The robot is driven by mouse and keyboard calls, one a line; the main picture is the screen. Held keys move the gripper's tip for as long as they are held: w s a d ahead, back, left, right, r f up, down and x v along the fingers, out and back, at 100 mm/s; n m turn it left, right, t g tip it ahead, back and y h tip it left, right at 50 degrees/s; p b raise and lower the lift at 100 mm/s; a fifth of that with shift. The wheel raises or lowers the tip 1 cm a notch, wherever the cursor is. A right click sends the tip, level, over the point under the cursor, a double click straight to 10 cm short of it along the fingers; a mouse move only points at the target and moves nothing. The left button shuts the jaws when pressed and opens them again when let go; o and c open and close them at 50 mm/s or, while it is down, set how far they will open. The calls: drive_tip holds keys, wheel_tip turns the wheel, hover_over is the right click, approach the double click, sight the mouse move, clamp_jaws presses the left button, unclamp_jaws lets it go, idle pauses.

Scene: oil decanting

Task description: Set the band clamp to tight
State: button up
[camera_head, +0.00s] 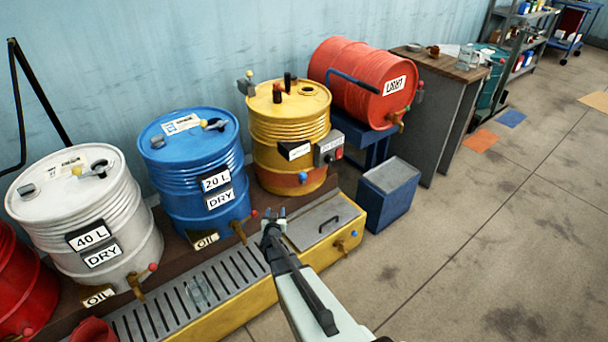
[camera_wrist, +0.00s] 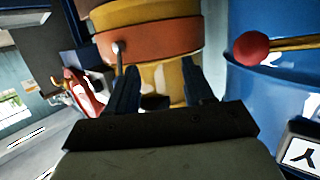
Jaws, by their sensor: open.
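An orange-brown band (camera_head: 280,181), which looks like the band clamp, runs around the lower part of the yellow drum (camera_head: 290,130). A small blue knob (camera_head: 303,177) shows on its front. In the wrist view the band (camera_wrist: 165,42) lies just beyond my fingers, with a small ball-ended lever (camera_wrist: 118,50) near the left finger. Any tight or loose marking cannot be read. My gripper (camera_head: 273,217) is open and empty in front of the drum. In the wrist view its two fingers (camera_wrist: 162,85) point at the drum, one on each side of bare yellow wall.
A blue drum (camera_head: 190,165) stands left of the yellow one; its red-knobbed tap (camera_wrist: 250,48) is close on the right in the wrist view. A control box (camera_head: 330,148) hangs on the yellow drum's right. A blue bin (camera_head: 386,195) and drip tray (camera_head: 190,290) are nearby.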

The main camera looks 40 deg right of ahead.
sight(304, 173)
drive_tip(key=d+r+m+g+h, duration=0.25)
drive_tip(key=d+r+h, duration=0.35)
drive_tip(key=d, duration=0.4)
drive_tip(key=shift+m+t, duration=0.35)
drive_tip(key=shift+m, duration=0.1)
drive_tip(key=x, duration=1.3)
drive_tip(key=shift+w+a+f, duration=0.1)
drive_tip(key=shift+f, duration=0.2)
drive_tip(key=shift+c, duration=0.5)
clamp_jaws()
